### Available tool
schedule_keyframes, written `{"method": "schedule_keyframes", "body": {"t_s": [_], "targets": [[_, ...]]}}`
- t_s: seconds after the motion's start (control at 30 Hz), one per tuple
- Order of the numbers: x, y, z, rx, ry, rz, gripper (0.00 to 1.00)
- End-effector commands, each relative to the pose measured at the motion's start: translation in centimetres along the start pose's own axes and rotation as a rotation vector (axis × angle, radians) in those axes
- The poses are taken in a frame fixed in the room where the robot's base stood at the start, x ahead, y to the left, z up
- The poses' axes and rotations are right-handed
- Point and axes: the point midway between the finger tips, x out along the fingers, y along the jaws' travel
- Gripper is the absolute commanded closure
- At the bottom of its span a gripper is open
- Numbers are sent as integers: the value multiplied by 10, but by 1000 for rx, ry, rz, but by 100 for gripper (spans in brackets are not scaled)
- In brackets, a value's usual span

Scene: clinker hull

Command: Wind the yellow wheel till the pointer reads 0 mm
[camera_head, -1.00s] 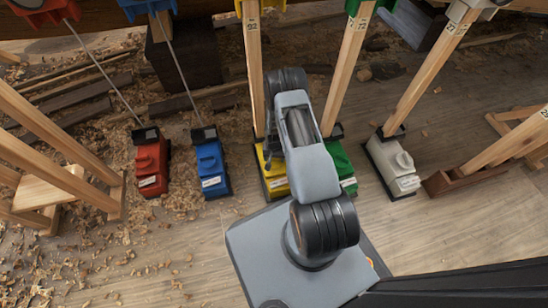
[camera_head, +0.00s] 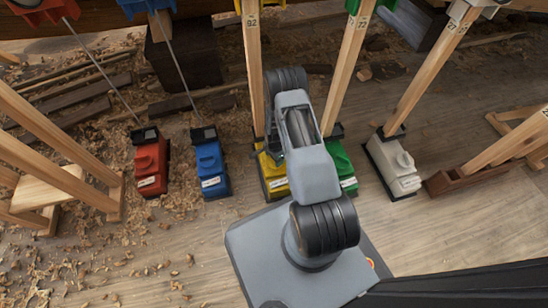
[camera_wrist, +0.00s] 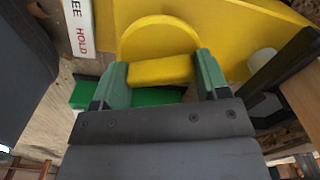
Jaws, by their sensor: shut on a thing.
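The yellow wheel (camera_wrist: 158,34) shows in the wrist view as a round yellow disc with a raised yellow grip bar (camera_wrist: 160,70) across it. My gripper (camera_wrist: 163,74) has its two green fingers on either side of this bar and is shut on it. In the head view the yellow unit (camera_head: 270,178) stands at the foot of a wooden prop, mostly hidden behind my arm. My gripper is hidden there too. I cannot make out a pointer or a millimetre scale in either view.
A green unit (camera_head: 343,166) stands close on the right of the yellow one, with a white unit (camera_head: 395,166) further right. Blue (camera_head: 209,166) and red (camera_head: 151,165) units stand to the left. Wooden props rise behind.

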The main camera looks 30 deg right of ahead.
Motion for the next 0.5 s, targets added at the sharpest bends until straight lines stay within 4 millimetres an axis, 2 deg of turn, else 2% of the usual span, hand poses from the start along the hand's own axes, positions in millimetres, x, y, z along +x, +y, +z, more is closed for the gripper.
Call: {"method": "schedule_keyframes", "body": {"t_s": [0.2, 0.5], "targets": [[0, -1, 0, 92, 0, -1, 56], [0, -1, 1, 141, 0, -2, 56]]}}
